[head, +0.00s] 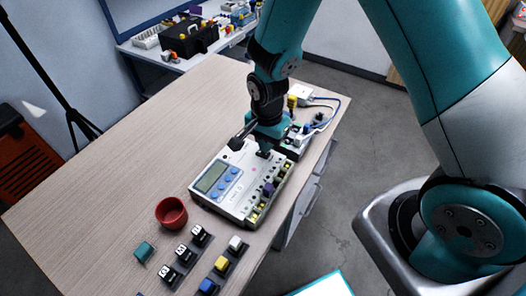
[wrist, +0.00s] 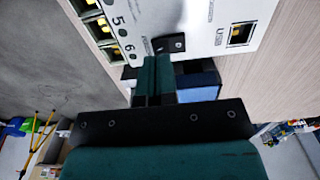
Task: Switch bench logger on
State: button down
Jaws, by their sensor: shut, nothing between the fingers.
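The bench logger (head: 238,186) is a white box with a grey display and several blue buttons, lying on the wooden table. In the wrist view its white face (wrist: 200,22) shows printed numbers, a USB port (wrist: 240,35) and a black switch (wrist: 172,43). The switch is hidden by my gripper in the head view.
A red bowl (head: 171,212) stands left of the logger. Several small modules and coloured blocks (head: 209,286) lie in front. Other electronics with a blue cable (head: 325,122) sit behind my gripper at the table's right edge. The table's left side is clear.

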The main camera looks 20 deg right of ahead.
jog(key=shift+f+b, duration=0.9)
jog(key=shift+f, duration=0.35)
dwell(1.0)
jog(key=shift+r, duration=0.1)
notch_tip(320, 180, up, 7)
jog(key=p, duration=0.6)
dwell(0.5)
jog(key=shift+a+r, duration=0.1)
jog(key=shift+r, duration=0.25)
notch_tip(320, 180, up, 6)
jog(key=s+a+n+y, duration=0.1)
jog(key=a+n, duration=0.1)
jog(key=n, duration=0.1)
notch_tip(320, 180, up, 8)
jog(key=n+y, duration=0.1)
jog(key=n, duration=0.3)
send_over(262, 162)
jog(key=s+a, duration=0.2)
jog(key=s, duration=0.2)
jog(key=s+r+n+y, duration=0.2)
jog(key=s+r+n, duration=0.8)
jog(key=s, duration=0.3)
jog(key=shift+s+a+r+n, duration=0.15)
jog(key=shift+a+r+n, duration=0.2)
jog(key=shift+n, duration=0.15)
